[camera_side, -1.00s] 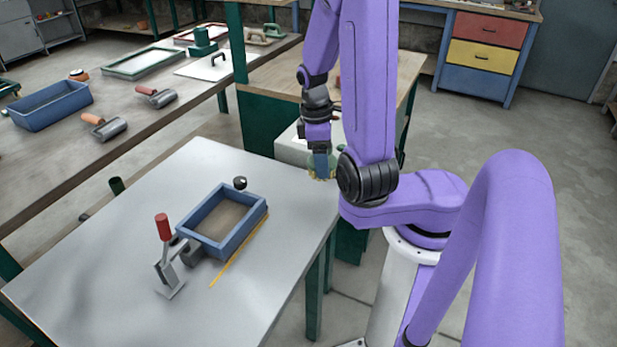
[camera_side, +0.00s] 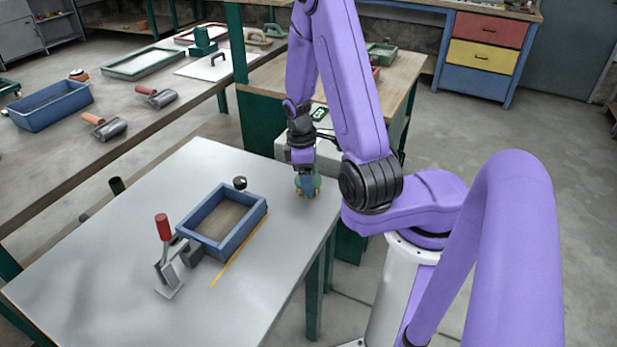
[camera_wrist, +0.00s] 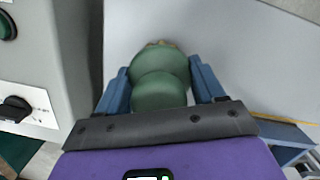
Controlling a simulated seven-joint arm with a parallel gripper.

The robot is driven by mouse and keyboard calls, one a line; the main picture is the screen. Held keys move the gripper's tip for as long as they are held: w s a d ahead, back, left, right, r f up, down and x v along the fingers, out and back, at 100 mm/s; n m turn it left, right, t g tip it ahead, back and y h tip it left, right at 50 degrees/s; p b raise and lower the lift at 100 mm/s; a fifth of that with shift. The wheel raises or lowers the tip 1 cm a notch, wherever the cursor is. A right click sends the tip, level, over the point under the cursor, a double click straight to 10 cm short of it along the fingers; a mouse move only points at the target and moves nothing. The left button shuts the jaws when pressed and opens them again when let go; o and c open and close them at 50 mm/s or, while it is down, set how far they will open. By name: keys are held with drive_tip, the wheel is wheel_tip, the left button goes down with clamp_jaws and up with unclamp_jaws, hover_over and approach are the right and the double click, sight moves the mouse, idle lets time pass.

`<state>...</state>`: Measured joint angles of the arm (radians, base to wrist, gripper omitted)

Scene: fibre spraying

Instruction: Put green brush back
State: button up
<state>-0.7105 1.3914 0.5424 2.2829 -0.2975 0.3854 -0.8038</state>
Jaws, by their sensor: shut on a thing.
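My gripper (camera_wrist: 158,90) is shut on the green brush (camera_wrist: 160,75), whose rounded green body sits between the two blue fingers in the wrist view. In the side view my gripper (camera_side: 307,187) is over the right part of the grey table (camera_side: 120,240), near its back right edge. Only a little of the green brush (camera_side: 309,190) shows there around the fingers. Whether the brush touches the table top is hard to tell.
A blue frame (camera_side: 184,229) lies on the table left of my gripper, with a red-handled clamp (camera_side: 163,228) beside it. A pale box with a green display (camera_side: 319,114) stands behind my gripper. The table's front left is clear.

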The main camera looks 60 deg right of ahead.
drive_tip(key=shift+f, duration=0.25)
drive_tip(key=o, duration=0.9)
drive_tip(key=shift+f, duration=0.1)
drive_tip(key=shift+o, duration=0.2)
